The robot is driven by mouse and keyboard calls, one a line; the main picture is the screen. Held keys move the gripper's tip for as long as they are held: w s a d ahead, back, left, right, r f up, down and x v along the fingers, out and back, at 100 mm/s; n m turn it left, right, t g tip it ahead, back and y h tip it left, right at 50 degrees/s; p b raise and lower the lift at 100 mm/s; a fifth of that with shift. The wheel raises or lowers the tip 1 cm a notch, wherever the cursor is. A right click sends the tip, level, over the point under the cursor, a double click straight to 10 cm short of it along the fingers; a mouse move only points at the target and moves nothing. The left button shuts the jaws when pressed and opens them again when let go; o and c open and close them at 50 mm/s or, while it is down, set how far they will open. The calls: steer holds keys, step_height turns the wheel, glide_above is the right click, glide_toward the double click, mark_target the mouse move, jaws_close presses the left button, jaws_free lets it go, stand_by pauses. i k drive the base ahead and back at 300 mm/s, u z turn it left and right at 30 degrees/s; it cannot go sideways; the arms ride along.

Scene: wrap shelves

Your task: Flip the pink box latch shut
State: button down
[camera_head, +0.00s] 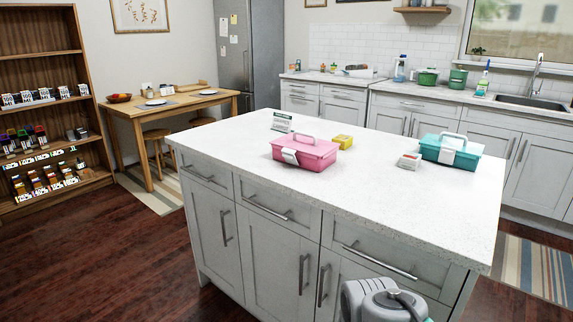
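The pink box (315,158) sits on the white island countertop (230,150), left of the middle. Its lid looks down, and a thin pink handle (303,137) stands up from the top. A pale latch plate (290,156) shows on its front left side. It is too small to tell whether the latch is flipped up or down. A grey part of my arm shows at the bottom edge, in front of the island and well short of the box. My gripper's fingers are not in view.
A teal box (462,155) with a pale handle stands at the right of the countertop, a small white-and-red box (410,161) beside it. A yellow box (343,142) and a small sign (282,121) stand behind the pink box. The countertop's front is clear.

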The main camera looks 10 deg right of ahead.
mark_target(288, 154)
steer(key=z, duration=0.05)
steer(key=k, duration=0.25)
steer(key=u, duration=0.5)
steer(key=i, duration=1.15)
steer(key=z, duration=0.05)
